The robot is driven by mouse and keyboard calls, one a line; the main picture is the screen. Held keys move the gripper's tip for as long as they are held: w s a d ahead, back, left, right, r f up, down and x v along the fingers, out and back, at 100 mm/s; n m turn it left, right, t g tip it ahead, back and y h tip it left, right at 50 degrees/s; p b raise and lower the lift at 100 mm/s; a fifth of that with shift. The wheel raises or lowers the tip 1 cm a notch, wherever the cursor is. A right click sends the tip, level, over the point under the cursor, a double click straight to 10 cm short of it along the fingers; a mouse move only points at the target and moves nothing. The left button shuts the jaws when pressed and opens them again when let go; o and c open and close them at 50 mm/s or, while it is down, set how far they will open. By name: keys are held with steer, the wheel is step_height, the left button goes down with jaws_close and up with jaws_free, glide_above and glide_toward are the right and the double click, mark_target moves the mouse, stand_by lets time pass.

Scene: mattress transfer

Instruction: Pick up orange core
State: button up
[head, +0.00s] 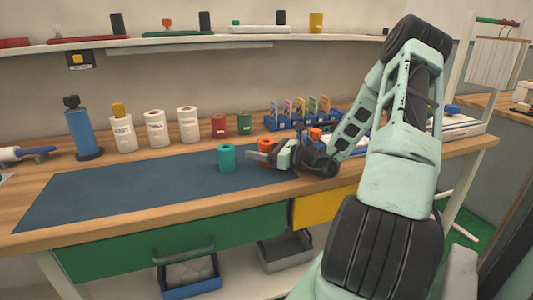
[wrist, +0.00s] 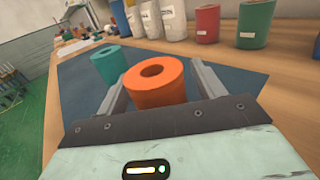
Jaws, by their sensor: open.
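The orange core (wrist: 157,82) is a short upright cylinder with a hole in its top. It stands between the two open fingers of my gripper (wrist: 160,92) in the wrist view, and I see no clear contact with either finger. In the head view the orange core (head: 266,146) shows partly behind my gripper (head: 262,156), which is low over the blue mat (head: 110,188). A teal core (head: 227,158) stands on the mat just left of my gripper; it also shows at the upper left in the wrist view (wrist: 108,65).
White rolls (head: 155,130), a red can (head: 219,126) and a green can (head: 244,123) stand along the back. A blue bottle (head: 82,130) is at the left. A blue rack (head: 285,123) with colored cards stands behind my arm. The mat's left part is clear.

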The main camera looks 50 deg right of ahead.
steer(key=c, duration=1.1)
steer(key=shift+o, duration=0.2)
